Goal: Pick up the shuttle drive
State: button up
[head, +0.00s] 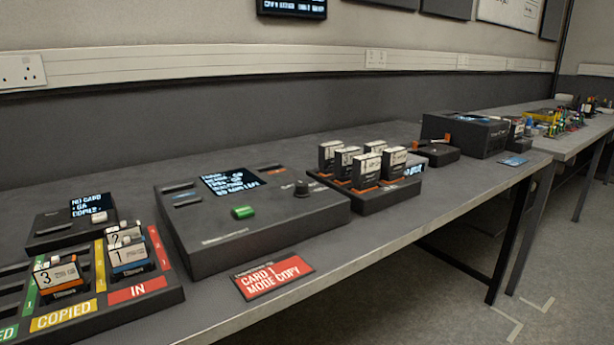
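I cannot tell for sure which thing is the shuttle drive, as no readable label names it. Several upright block-like units with white labels and orange bases (368,170) stand in a black holder (385,199) in the middle of the bench. Farther right, a small black box (434,155) with an orange part on it sits beside a larger dark device (478,136). Another small pale-fronted unit (516,132) stands at that device's right end. My gripper is not in view.
A grey bench (330,238) runs along the wall. On it are a copier console (262,238) with a green button, a red sign (272,276) reading "CARD 1 MODE COPY", and a card tray (150,305) marked IN and COPIED. A second table (560,143) stands beyond; floor is free at right.

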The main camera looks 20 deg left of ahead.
aim_at(343, 170)
jog(key=u, duration=1.2)
jog(key=i, duration=0.15)
jog(key=u, duration=0.05)
